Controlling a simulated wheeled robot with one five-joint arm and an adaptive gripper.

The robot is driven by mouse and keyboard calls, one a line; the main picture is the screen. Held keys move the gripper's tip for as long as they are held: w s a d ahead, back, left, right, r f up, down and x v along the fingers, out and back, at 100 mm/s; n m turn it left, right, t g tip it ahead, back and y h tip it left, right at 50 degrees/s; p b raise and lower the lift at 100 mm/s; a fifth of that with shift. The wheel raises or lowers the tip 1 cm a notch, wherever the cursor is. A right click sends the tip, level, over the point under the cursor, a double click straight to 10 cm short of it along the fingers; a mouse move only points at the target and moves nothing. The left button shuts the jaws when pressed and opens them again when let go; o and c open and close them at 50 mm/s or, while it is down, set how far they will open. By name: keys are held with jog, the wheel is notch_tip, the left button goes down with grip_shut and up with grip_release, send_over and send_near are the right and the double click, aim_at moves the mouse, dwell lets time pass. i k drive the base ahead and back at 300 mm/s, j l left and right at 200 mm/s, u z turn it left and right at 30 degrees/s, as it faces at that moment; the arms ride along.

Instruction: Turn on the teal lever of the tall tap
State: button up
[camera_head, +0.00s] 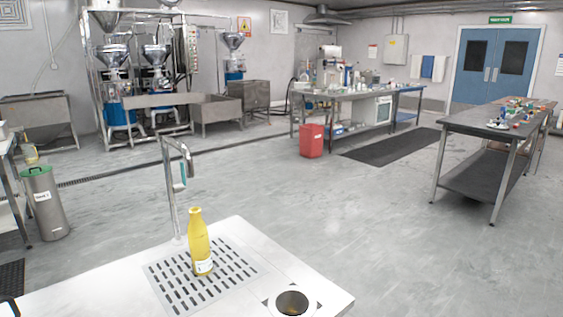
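The tall tap (170,195) is a thin silver pipe rising from the near white counter, with its top bent over to the right. Its teal lever (183,171) is a small, roughly vertical piece just under the bent end. A yellow bottle (199,250) with a white label stands upright on the slotted drain grate (240,262), close to the tap. No water shows at the spout.
The counter (90,288) has a round hole (292,302) at its front right. A grey bin with a green lid (44,203) stands at left. A red bin (312,141) and worktables (490,125) stand farther back. The floor between is clear.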

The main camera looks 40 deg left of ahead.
aim_at(181, 164)
jog(key=i+l+z, duration=0.1)
jog(key=i+z, duration=0.15)
jog(key=i, duration=1.35)
jog(key=i+j+u, duration=0.1)
jog(key=i+u, duration=0.55)
jog(key=u, duration=0.15)
jog(key=i+l+u, duration=0.1)
jog(key=i+u, duration=0.3)
jog(key=i+l+u, duration=0.15)
jog(key=i+u, duration=0.25)
jog(key=i+j+u, duration=0.1)
jog(key=u, duration=0.4)
jog(key=i+u, duration=0.15)
jog(key=u, duration=0.35)
jog(key=i+u, duration=0.15)
jog(key=u, duration=0.3)
jog(key=i+u, duration=0.15)
jog(key=u, duration=0.35)
jog(key=i+u, duration=0.2)
jog(key=u, duration=0.15)
jog(key=i+l+u, duration=0.15)
jog(key=u, duration=0.25)
jog(key=i+l, duration=0.05)
